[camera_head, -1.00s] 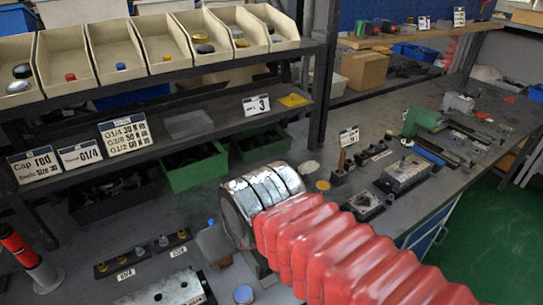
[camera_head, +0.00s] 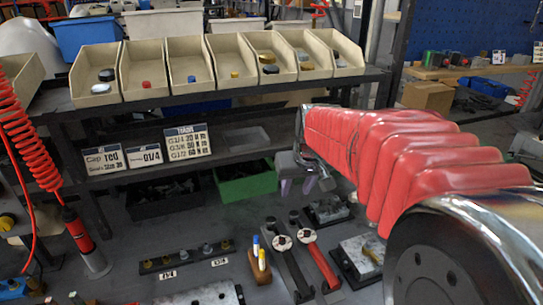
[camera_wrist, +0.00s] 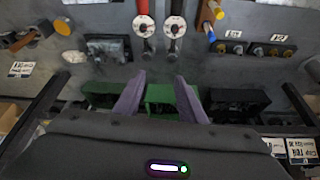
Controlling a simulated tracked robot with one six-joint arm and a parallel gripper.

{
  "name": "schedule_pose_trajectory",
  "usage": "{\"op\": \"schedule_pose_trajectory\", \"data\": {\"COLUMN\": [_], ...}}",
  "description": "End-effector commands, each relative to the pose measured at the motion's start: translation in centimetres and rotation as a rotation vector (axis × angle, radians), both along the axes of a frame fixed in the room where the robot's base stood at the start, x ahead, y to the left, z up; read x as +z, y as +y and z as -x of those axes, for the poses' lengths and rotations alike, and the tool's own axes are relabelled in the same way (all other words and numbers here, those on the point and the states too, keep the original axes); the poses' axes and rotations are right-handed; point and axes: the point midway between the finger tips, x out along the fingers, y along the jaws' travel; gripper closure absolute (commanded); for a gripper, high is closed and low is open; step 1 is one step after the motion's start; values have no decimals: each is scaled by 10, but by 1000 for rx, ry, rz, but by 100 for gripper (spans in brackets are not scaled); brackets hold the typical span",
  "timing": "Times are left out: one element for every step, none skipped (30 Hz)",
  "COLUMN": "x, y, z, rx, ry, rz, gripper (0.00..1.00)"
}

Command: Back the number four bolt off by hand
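A black strip (camera_head: 158,266) on the bench carries several upright bolts or fittings in a row, with small labels in front. The row also shows in the wrist view (camera_wrist: 258,50) at the upper right. A metal block (camera_head: 205,296) is cut off by the bottom edge. I cannot make out which bolt is number four. My gripper (camera_head: 297,187) has two purple fingers and hangs above the bench near the shelf's front, well behind the strip. In the wrist view my gripper (camera_wrist: 159,78) is open, its fingers apart with nothing between them.
Two dial-headed tools, one red-handled (camera_head: 322,266) and one black-handled (camera_head: 293,272), lie beside a wooden pen holder (camera_head: 260,268). Metal blocks (camera_head: 362,256) stand at right. A green bin (camera_head: 246,187) sits under the shelf. A red coiled hose (camera_head: 25,125) hangs at left.

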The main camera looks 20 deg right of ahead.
Motion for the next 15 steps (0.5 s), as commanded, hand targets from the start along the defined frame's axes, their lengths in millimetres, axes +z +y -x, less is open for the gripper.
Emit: {"op": "schedule_pose_trajectory", "data": {"x": [-6,-9,-14,-17,-20,-25,-29,-34,-39,-43,-48,-54,-58,-63,-68], "y": [-13,-20,-30,-37,-45,-55,-62,-70,-81,-89,-97,-107,-114,-121,-129], "z": [-10,-16,-23,-28,-33,-40,-44,-49,-55,-60,-64,-68,-72,-75,-78], "rx": [-14,-21,-28,-34,-41,-50,-56,-63,-72,-78,-86,-94,-100,-105,-110], "ry": [7,8,11,13,15,17,20,21,23,24,26,29,30,31,32], "rz": [-2,-2,-3,-3,-4,-4,-5,-5,-6,-7,-8,-10,-9,-11,-10], "gripper": [63,63,63,63,63,63,63,63,63,63,63,63,63,63,63]}}
